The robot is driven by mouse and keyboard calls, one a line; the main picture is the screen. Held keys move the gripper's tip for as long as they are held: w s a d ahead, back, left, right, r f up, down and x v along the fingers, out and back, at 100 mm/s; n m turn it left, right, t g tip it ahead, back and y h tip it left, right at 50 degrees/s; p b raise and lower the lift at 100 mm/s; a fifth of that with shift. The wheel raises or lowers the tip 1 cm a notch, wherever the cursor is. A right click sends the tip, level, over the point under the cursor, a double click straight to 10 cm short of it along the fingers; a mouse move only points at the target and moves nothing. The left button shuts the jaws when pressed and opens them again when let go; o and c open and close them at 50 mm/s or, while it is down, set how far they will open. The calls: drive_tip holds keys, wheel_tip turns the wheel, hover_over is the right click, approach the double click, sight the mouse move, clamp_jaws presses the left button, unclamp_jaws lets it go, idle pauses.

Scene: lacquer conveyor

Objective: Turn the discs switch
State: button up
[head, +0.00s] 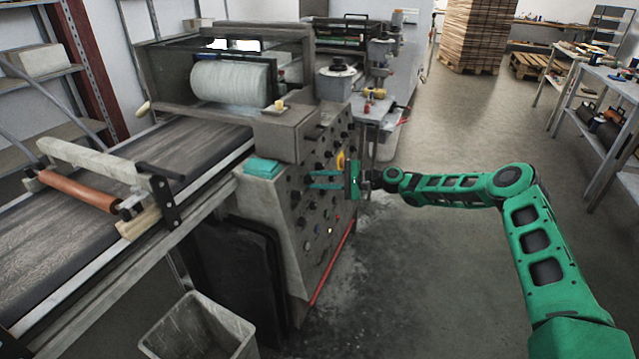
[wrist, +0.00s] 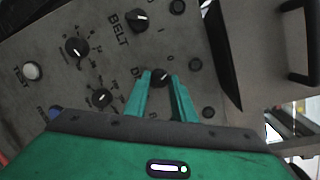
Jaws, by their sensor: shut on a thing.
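My gripper (wrist: 160,79) reaches the grey control panel (wrist: 60,20) with its two green fingers on either side of a small black rotary knob (wrist: 160,73). It is shut on this knob. The label beside the knob is mostly hidden by a finger; only its start, like a "D", shows, so this looks like the discs switch. A similar black knob (wrist: 137,19) marked BELT sits close by. In the head view my gripper (head: 312,180) points left at the machine's panel, and the gripped knob is too small to make out there.
Other black knobs (wrist: 76,47) and a white button (wrist: 32,71) sit close around on the panel. A conveyor belt (head: 60,235) runs left of the panel. A grey bin (head: 200,330) stands on the floor at the front. The floor (head: 450,260) right of the machine is clear.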

drive_tip(key=shift+s+a+n, duration=0.25)
drive_tip(key=shift+a+n, duration=0.05)
drive_tip(key=shift+n, duration=0.3)
drive_tip(key=shift+f, duration=0.15)
drive_tip(key=o, duration=1.1)
drive_tip(key=shift+c, duration=0.2)
drive_tip(key=shift+d, duration=0.1)
drive_tip(key=shift+w, duration=0.1)
drive_tip(key=shift+d, duration=0.45)
drive_tip(key=v, duration=1)
drive_tip(key=shift+a, duration=0.1)
